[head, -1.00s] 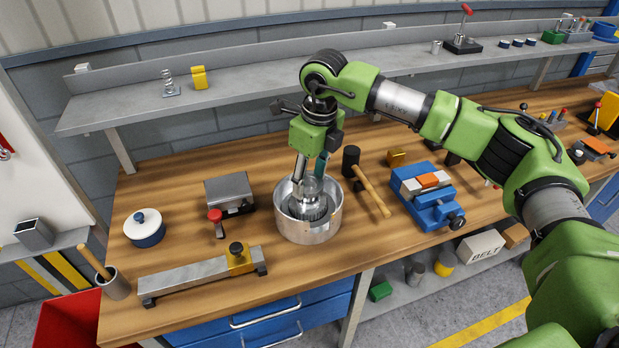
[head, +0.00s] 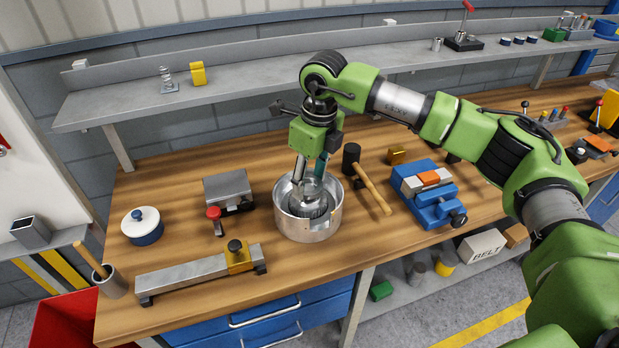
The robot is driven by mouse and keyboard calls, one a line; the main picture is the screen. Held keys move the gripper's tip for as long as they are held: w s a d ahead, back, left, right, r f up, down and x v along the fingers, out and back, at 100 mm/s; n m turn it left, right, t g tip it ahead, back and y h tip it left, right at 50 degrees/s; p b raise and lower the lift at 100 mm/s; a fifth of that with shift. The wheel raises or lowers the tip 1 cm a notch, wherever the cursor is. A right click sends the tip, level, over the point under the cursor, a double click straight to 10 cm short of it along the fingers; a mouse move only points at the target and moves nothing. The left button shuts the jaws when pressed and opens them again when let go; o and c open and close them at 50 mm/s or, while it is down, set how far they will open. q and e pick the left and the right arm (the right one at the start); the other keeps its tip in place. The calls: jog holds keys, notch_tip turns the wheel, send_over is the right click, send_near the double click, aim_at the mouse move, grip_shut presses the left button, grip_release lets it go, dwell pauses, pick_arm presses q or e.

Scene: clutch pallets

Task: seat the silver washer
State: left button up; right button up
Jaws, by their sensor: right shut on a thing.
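A round silver housing (head: 310,231) with an open top stands on the wooden bench. A dark ribbed part (head: 314,208) sits inside it. My right gripper (head: 310,183) points down into the housing's mouth. It is shut on the silver washer (head: 313,188), a pale shiny ring between its fingers, above the dark part. The fingers and the housing wall hide part of the washer, so I cannot tell whether it touches the part below. My left gripper is out of view.
A mallet (head: 373,190) and a blue vise (head: 428,204) are right of the housing. A steel block (head: 227,187) with a red-knobbed lever and a long bar fixture (head: 182,276) are on the left. A grey shelf (head: 250,82) runs behind.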

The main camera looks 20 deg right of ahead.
jog(key=shift+f+b, duration=0.7)
jog(key=shift+f, duration=0.1)
dwell(0.5)
dwell(0.4)
jog(key=o, duration=1.4)
jog(key=o, duration=0.4)
jog(key=shift+r, duration=0.1)
jog(key=shift+r+p, duration=1.8)
jog(key=shift+r, duration=1.65)
